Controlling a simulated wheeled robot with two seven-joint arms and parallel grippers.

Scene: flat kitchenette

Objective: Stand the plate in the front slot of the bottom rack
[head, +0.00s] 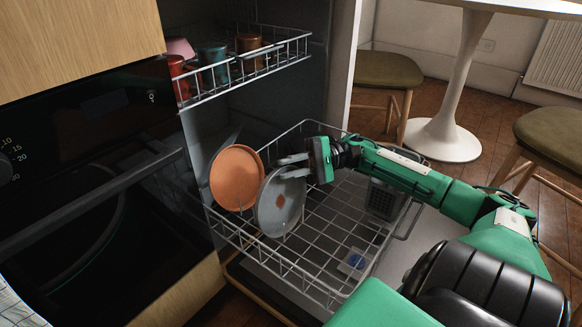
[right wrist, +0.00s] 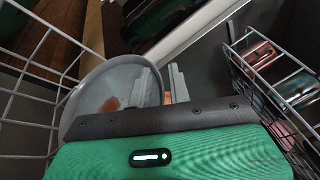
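The grey plate (head: 270,212), with an orange-brown patch in its middle, stands tilted at the left side of the bottom rack (head: 335,215), in front of an orange plate (head: 228,180). The grey plate also shows in the right wrist view (right wrist: 88,95). My right gripper (head: 291,168) is at the grey plate's upper rim, one finger on each side, with a visible gap between the fingers. In the right wrist view, the fingers (right wrist: 162,88) are apart and the rim runs behind one of them. The grey plate's lower edge in the slot is unclear. My left gripper is out of view.
The upper rack (head: 285,58) holds several cups and a pink item at the upper left. A grey cutlery basket (head: 384,200) stands at the bottom rack's right. A blue-marked item (head: 355,262) lies near its front. The rack's middle is free.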

